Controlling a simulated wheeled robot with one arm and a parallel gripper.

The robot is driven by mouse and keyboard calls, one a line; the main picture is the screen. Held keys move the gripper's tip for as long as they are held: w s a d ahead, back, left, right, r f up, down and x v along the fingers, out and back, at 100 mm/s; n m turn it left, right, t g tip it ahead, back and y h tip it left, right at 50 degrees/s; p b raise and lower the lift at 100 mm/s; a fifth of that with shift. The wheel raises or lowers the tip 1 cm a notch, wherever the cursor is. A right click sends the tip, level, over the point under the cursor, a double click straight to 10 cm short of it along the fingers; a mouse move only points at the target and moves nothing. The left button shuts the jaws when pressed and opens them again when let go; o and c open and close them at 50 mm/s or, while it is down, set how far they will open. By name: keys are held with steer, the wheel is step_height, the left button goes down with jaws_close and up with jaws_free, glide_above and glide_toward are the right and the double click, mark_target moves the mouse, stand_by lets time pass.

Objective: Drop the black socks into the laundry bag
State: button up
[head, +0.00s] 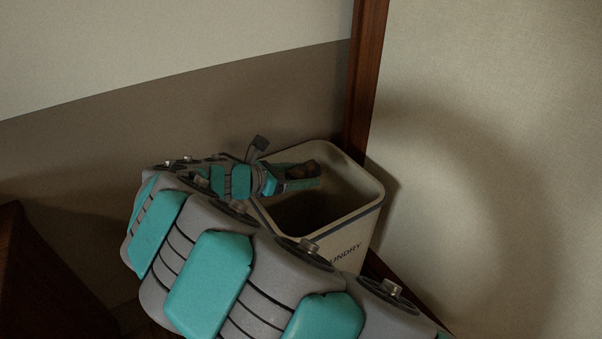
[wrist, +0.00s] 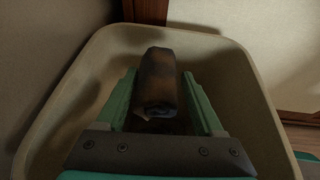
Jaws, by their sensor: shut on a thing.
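The laundry bag (head: 358,230) is a pale, open-topped, box-shaped container with dark lettering on its front, in the corner by the wall. Its rim (wrist: 75,85) surrounds my gripper in the wrist view. My gripper (head: 305,178) reaches over the opening from the left. It is shut on the black socks (wrist: 158,80), a dark rolled bundle between the two green fingers (wrist: 160,100). In the head view the socks (head: 303,170) show as a small dark brownish shape over the opening. The bottom of the bag is in shadow.
A dark wooden post (head: 364,85) stands right behind the bag, with a pale wall panel (head: 490,130) to the right. A dark wooden piece of furniture (head: 40,285) is at the lower left. My arm hides part of the bag's front.

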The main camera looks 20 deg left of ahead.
steer(key=o, duration=1.4)
steer(key=p+v, duration=0.1)
steer(key=v, duration=0.6)
steer(key=shift+s+a+r, duration=0.1)
steer(key=shift+s+a, duration=0.2)
